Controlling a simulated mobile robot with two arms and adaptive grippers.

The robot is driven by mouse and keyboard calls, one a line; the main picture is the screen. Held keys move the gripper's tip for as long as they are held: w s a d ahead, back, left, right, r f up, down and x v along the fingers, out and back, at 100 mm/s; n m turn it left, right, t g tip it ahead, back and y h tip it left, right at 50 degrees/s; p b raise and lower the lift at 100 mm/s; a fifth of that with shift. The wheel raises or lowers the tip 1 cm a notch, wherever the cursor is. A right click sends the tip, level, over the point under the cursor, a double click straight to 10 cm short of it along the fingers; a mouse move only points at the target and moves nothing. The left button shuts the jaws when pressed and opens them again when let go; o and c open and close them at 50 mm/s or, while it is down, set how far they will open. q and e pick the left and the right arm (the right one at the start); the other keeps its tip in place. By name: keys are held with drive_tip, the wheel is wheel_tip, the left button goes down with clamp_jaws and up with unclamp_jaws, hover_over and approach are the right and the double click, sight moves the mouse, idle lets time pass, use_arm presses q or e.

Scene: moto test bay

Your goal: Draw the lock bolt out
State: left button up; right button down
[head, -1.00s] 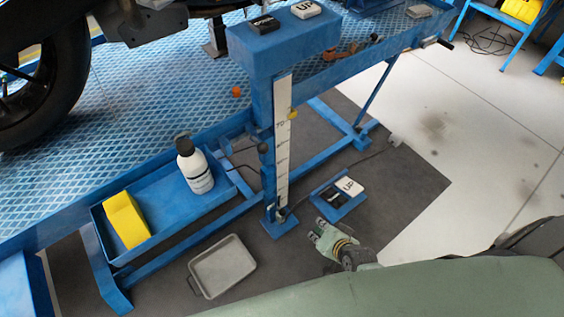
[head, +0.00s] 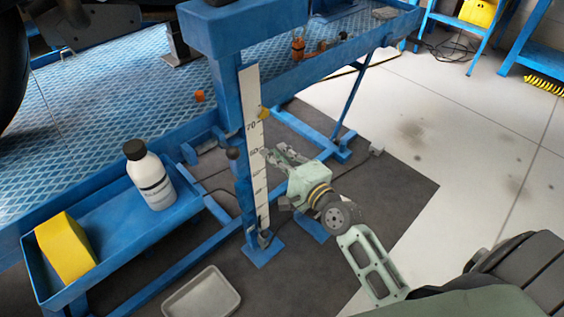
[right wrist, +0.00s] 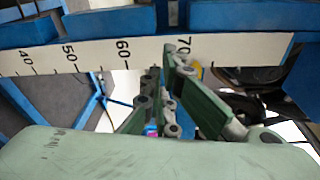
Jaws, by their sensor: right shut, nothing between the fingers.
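A blue post (head: 243,185) carries a white scale strip (head: 254,190). A dark round knob (head: 233,154) sticks out on the post's left side; it may be the lock bolt's end, but I cannot tell. A small yellow part (head: 264,114) sits at the strip's right edge near the 70 mark; it also shows in the right wrist view (right wrist: 195,69), partly hidden behind a finger. My right gripper (head: 275,154) is shut and empty, just right of the strip. In the right wrist view its fingertips (right wrist: 163,60) lie before the strip between 60 and 70. My left gripper is not in view.
A blue tray (head: 108,237) at left holds a white bottle (head: 152,178) and a yellow block (head: 66,247). A grey tray (head: 203,297) lies on the floor. A blue beam (head: 235,35) tops the post. Open floor lies to the right.

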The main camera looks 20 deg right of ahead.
sight(226, 148)
drive_tip(key=x, duration=0.5)
drive_tip(key=shift+w+a+b, duration=0.1)
drive_tip(key=shift+w+b, duration=0.2)
drive_tip(key=s+a, duration=0.2)
drive_tip(key=shift+s+a+r+p, duration=0.15)
drive_tip(key=shift+a+r+p, duration=0.25)
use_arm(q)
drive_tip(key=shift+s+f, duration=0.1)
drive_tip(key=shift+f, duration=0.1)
use_arm(e)
drive_tip(key=shift+s+a, duration=0.1)
drive_tip(key=shift+a, duration=0.1)
